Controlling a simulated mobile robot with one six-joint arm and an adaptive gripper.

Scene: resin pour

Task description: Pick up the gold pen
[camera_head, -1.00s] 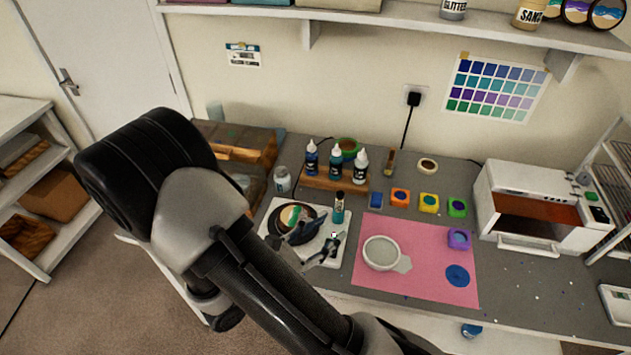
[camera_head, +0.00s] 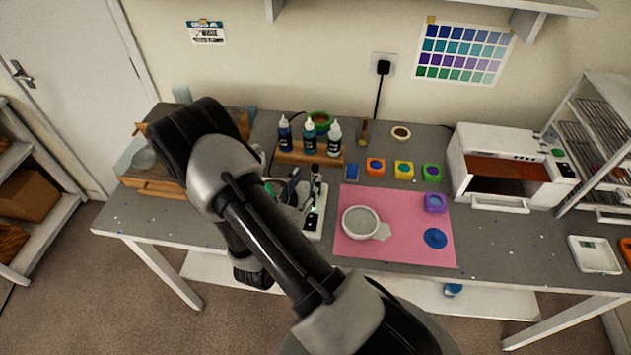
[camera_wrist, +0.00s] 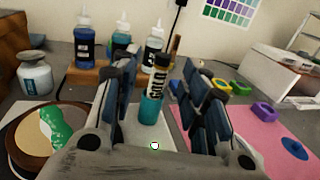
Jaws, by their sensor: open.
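My gripper (camera_wrist: 157,68) is open. In the wrist view its fingers are on either side of the pen, the left one closer. Contact cannot be told. In the head view my gripper (camera_head: 302,194) is partly hidden by my arm.
Several dropper bottles (camera_head: 309,138) stand in a wooden rack behind. A brown disc with green on it (camera_wrist: 20,150) lies left, near a white jar (camera_wrist: 34,74). A pink mat (camera_head: 400,248) with a pale cup (camera_head: 361,222) lies right.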

